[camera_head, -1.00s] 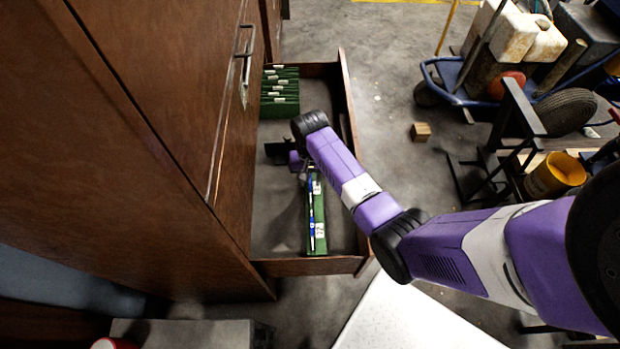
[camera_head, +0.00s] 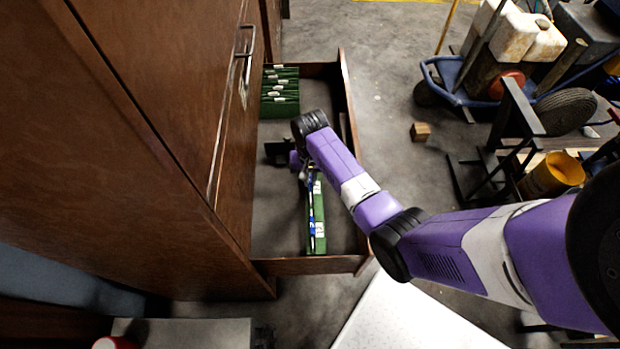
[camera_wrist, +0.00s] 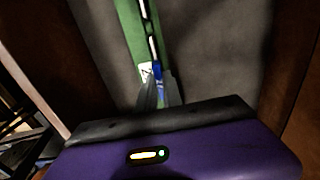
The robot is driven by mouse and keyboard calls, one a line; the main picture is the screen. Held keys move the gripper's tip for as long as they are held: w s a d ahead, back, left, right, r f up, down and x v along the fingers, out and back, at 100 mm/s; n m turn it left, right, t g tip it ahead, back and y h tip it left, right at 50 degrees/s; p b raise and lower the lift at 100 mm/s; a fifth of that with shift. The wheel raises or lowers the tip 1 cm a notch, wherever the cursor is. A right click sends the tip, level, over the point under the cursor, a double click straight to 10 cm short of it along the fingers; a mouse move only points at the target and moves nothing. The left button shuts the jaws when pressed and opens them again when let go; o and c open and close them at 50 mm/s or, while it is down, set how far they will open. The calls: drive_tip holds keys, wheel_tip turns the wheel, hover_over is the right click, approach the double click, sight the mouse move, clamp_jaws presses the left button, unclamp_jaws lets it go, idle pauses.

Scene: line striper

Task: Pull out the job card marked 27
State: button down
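A green folder (camera_head: 319,238) with white labels stands near the front of the open drawer. A thin blue-and-white card (camera_head: 311,212), seen nearly edge-on, runs along its left side. My gripper reaches down to the far end of this card, its fingers mostly hidden by my arm in the head view. In the wrist view my gripper (camera_wrist: 159,92) has its fingertips close together, with the card's blue part (camera_wrist: 158,72) between them. The green folder (camera_wrist: 127,18) lies just beyond. A white label (camera_wrist: 146,72) shows beside the fingers; I cannot read a 27.
The drawer (camera_head: 300,266) has a wooden front and side wall. More green folders (camera_head: 280,100) stand at its far end. The brown cabinet (camera_head: 150,150) rises close on the left. A small wooden block (camera_head: 420,131) lies on the floor to the right.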

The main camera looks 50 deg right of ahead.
drive_tip(key=shift+r+p, duration=0.75)
drive_tip(key=shift+p, duration=0.15)
idle(0.3)
wheel_tip(320, 180, up, 8)
drive_tip(key=p, duration=0.8)
idle(0.7)
